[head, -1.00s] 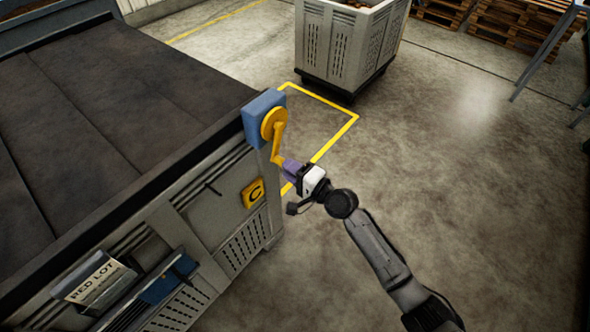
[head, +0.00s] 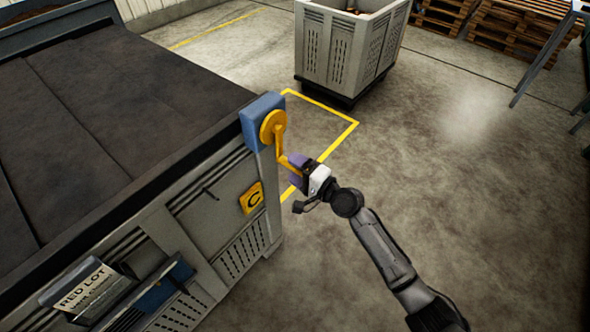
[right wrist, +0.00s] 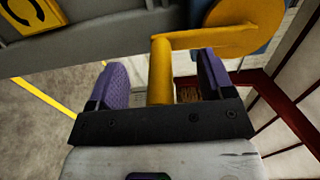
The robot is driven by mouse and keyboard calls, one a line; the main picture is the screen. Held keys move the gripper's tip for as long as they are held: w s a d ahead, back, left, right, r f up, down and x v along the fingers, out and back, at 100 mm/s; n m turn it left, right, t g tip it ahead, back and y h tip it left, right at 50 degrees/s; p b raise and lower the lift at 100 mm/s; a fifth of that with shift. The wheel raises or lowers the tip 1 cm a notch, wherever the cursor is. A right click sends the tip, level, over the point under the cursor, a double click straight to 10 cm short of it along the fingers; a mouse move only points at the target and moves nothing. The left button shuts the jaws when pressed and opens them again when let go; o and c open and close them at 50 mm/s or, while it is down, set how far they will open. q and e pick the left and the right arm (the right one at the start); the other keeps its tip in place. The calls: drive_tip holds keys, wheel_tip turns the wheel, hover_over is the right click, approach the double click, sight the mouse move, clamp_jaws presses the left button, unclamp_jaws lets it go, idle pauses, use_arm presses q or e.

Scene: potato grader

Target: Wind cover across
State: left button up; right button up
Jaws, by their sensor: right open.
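A dark cover (head: 110,110) lies over the top of the grey crate (head: 185,247) at the left. A blue winder box (head: 256,112) sits at the crate's near right corner, with a yellow crank (head: 277,137) on it. The crank arm hangs down. My right gripper (head: 291,166) is at the crank's lower end. In the right wrist view the yellow crank handle (right wrist: 162,75) stands between the two purple fingers (right wrist: 163,85), with a gap on each side. The right gripper is open around the handle. My left gripper is not in view.
A yellow plate with a C (head: 252,197) and a RED LOT card (head: 88,290) are on the crate's side. A grey slotted bin (head: 335,50) stands beyond a yellow floor line (head: 338,140). Wooden pallets (head: 500,25) lie at the back right.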

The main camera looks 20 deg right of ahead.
drive_tip(key=shift+a+r, duration=0.2)
drive_tip(key=shift+r, duration=0.15)
drive_tip(key=shift+s+d+r, duration=0.15)
drive_tip(key=shift+d, duration=0.05)
drive_tip(key=shift+s+d+p, duration=0.4)
drive_tip(key=shift+s+p, duration=0.05)
drive_tip(key=shift+p, duration=0.05)
use_arm(q)
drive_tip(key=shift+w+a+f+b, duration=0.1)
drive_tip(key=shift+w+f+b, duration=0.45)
drive_tip(key=shift+b, duration=0.7)
use_arm(e)
drive_tip(key=v, duration=2)
drive_tip(key=shift+s+d+f, duration=0.2)
drive_tip(key=shift+f, duration=0.25)
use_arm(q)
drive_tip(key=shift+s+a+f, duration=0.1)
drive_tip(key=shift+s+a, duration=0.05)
